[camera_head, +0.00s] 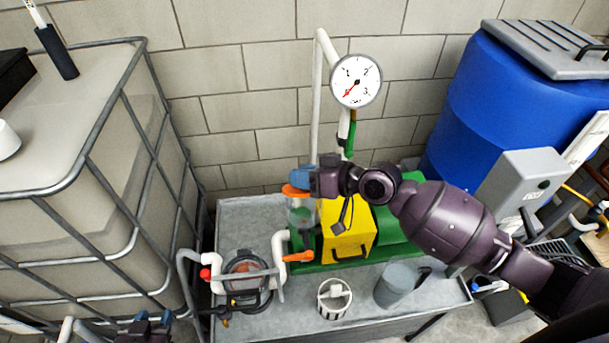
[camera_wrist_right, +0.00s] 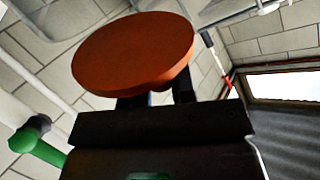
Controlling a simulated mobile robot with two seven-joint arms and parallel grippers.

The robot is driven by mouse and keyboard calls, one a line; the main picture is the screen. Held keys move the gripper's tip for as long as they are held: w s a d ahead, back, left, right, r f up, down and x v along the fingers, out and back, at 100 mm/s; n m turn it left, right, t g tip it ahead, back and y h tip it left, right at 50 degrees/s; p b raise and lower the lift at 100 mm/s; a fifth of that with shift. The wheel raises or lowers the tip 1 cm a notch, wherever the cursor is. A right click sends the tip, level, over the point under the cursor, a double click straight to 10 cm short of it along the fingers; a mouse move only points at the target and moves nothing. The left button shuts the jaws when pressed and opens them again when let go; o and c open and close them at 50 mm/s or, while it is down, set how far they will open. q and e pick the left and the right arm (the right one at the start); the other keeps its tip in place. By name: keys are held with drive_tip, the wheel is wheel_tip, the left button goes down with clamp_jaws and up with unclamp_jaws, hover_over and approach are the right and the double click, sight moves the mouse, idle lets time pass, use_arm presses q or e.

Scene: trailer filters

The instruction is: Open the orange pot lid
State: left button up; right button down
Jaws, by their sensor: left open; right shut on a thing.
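The orange pot lid (camera_head: 293,191) is a flat round disc at the top of the clear pot (camera_head: 300,217), left of the yellow box. My right gripper (camera_head: 303,180), with blue fingertips, is shut on the lid from the right. In the right wrist view the lid (camera_wrist_right: 133,50) fills the upper middle, just beyond my dark fingers (camera_wrist_right: 157,98). The pot does not show in that view. I cannot tell whether the lid touches the pot's rim. My left gripper (camera_head: 153,320) is open and empty at the bottom edge, partly cut off.
A yellow box (camera_head: 346,225) and green machine parts stand beside the pot. A pressure gauge (camera_head: 355,81) on a white pipe rises behind. A caged tank (camera_head: 95,100) fills the left. A white basket (camera_head: 334,298) and a grey cup (camera_head: 396,284) stand in front. A blue barrel (camera_head: 495,100) is at right.

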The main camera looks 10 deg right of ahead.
drive_tip(key=shift+w+r, duration=0.1)
drive_tip(key=shift+w, duration=0.1)
idle(0.4)
drive_tip(key=c, duration=0.9)
unclamp_jaws()
drive_tip(key=shift+c, duration=0.2)
drive_tip(key=shift+d, duration=0.1)
drive_tip(key=shift+s+d+r, duration=0.1)
drive_tip(key=shift+s+d, duration=0.15)
drive_tip(key=shift+d, duration=0.05)
drive_tip(key=v, duration=0.9)
drive_tip(key=shift+d+r+b, duration=0.3)
drive_tip(key=shift+r+b, duration=0.05)
drive_tip(key=shift+b, duration=0.1)
